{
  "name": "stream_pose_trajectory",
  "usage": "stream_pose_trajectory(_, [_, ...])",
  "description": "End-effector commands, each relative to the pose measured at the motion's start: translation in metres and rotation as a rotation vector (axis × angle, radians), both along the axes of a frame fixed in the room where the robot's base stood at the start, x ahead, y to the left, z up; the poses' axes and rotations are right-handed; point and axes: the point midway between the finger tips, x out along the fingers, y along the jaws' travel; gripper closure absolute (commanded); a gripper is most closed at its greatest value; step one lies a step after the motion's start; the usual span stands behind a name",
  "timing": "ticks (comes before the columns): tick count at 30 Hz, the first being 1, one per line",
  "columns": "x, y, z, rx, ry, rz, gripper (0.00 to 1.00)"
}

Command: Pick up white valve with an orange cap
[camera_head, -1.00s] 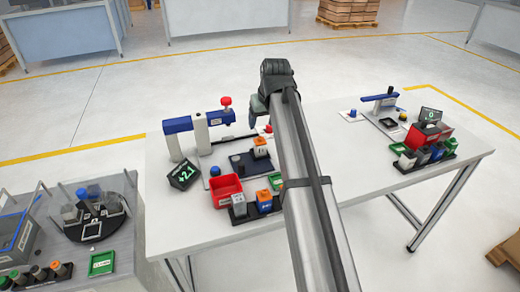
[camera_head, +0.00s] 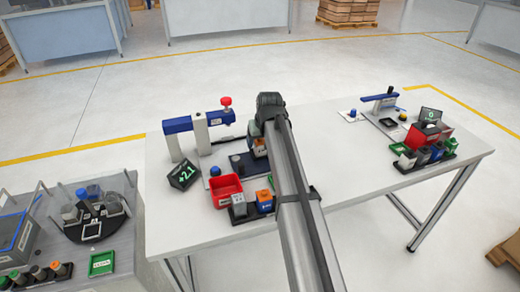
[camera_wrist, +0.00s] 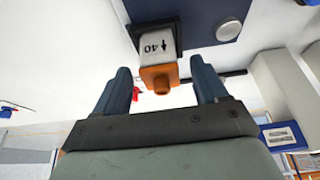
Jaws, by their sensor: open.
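The white valve with an orange cap (camera_wrist: 158,45) shows in the wrist view, its side marked "40" with an arrow, and it stands in a black square holder. Its orange cap faces my gripper. My gripper (camera_wrist: 161,82) is open, with one blue finger on each side of the cap and visible gaps between. No contact shows. In the head view the valve (camera_head: 260,149) is partly hidden by my arm, on the dark plate (camera_head: 238,163) of the blue-and-white press. My gripper (camera_head: 259,134) is right at it there.
The press (camera_head: 198,124) with a red knob stands to the left. A red bin (camera_head: 225,190), a rack with grey and orange-topped parts (camera_head: 250,207) and a display reading "+2.1" (camera_head: 184,173) are nearby. A second station (camera_head: 425,140) stands at the right.

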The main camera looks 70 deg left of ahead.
Motion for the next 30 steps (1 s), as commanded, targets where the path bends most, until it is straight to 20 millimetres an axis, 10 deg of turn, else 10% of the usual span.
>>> stream_pose_trajectory(9, [-0.0001, 0.0027, -0.0069, -0.001, 0.0, 0.0, 0.29])
stream_pose_trajectory(30, [0.0, 0.0026, -0.0064, 0.0, 0.0, 0.0, 0.92])
